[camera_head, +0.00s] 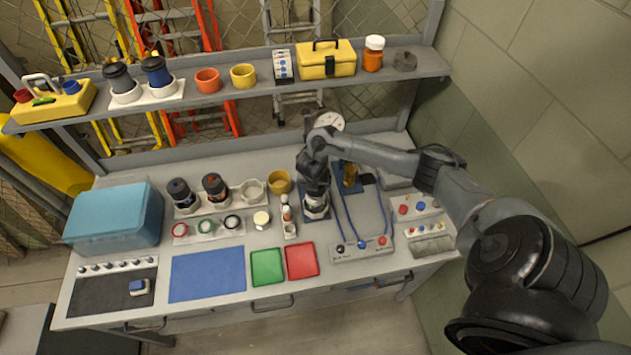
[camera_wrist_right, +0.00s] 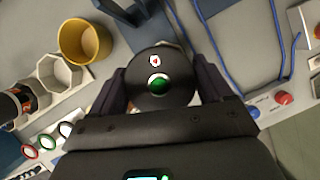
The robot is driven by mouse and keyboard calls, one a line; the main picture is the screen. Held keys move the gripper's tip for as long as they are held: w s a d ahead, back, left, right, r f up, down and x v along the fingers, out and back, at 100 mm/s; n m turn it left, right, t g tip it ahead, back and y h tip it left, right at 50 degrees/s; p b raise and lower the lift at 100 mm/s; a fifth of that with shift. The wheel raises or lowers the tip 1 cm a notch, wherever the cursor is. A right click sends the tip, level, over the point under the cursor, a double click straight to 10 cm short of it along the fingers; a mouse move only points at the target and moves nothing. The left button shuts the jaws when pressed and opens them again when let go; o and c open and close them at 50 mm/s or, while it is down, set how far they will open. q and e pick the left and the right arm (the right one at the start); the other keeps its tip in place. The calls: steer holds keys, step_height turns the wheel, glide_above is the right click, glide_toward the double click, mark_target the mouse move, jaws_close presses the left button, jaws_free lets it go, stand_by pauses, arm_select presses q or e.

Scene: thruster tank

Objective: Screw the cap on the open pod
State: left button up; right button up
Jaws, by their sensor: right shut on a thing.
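My right gripper (camera_head: 316,188) points down over a pale hexagonal holder (camera_head: 316,211) on a blue plate. In the right wrist view the gripper (camera_wrist_right: 158,78) has its two fingers on either side of a round black cap (camera_wrist_right: 146,65), shut on it. The cap's top shows a small red mark on white and a green light. The open pod under the cap is hidden by the cap and gripper, so I cannot tell whether they touch. My left gripper is not in view.
Two dark pods (camera_head: 180,195) (camera_head: 215,188) stand in a white rack beside an empty socket (camera_head: 252,190). A mustard cup (camera_head: 279,181) is just left of the holder. Blue cables (camera_head: 345,215) run close on the right to a panel (camera_head: 361,248). Green and red trays (camera_head: 267,267) (camera_head: 302,260) lie in front.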

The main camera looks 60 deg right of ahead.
steer(key=shift+f+b, duration=0.3)
steer(key=shift+f, duration=0.15)
steer(key=shift+f, duration=0.15)
stand_by(0.6)
steer(key=shift+f+b, duration=0.4)
steer(key=shift+f, duration=0.1)
steer(key=shift+f, duration=0.2)
stand_by(0.8)
steer(key=shift+f+b, duration=0.45)
steer(key=shift+f, duration=0.05)
steer(key=shift+f, duration=0.15)
stand_by(0.6)
steer(key=shift+f+b, duration=0.25)
steer(key=shift+b, duration=0.05)
steer(key=o, duration=1)
steer(key=shift+c, duration=0.2)
